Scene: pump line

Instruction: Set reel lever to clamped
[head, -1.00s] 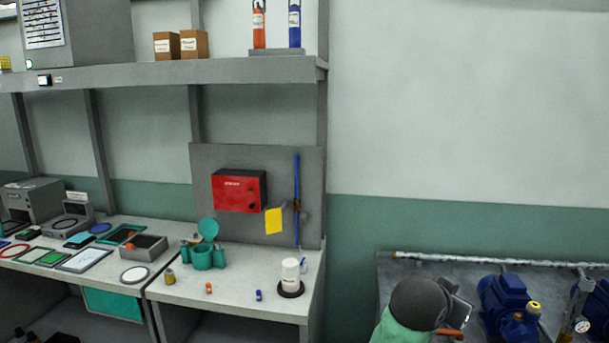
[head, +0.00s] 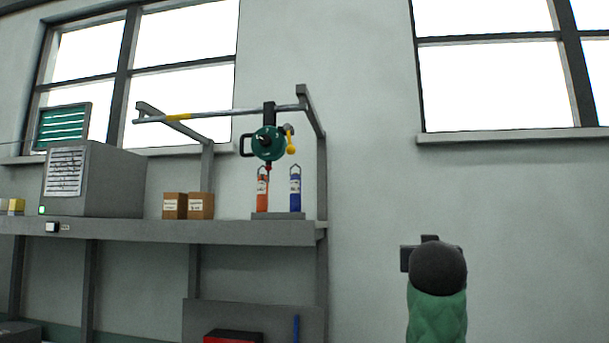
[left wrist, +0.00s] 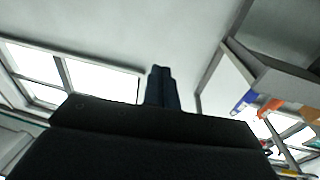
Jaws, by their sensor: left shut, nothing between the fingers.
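The teal round reel (head: 262,148) hangs from a rail above the shelf, in the middle of the head view. A lever with a yellow knob (head: 291,149) sits on its right side, knob hanging down. The lever's setting cannot be read. A dark loop handle sticks out at the reel's left, and a red piece hangs below. My left gripper (left wrist: 160,88) shows in the left wrist view with its fingers together and empty, apart from everything. In the head view, a green-sleeved arm of mine rises at lower right, well away from the reel; its gripper is mostly hidden behind it.
The rail (head: 222,114) with a yellow band runs left to right on brackets. An orange bottle (head: 262,192) and a blue bottle (head: 295,192) stand under the reel on the shelf (head: 180,231). Two cartons (head: 201,205) and a grey cabinet (head: 110,180) stand left. The wall right is clear.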

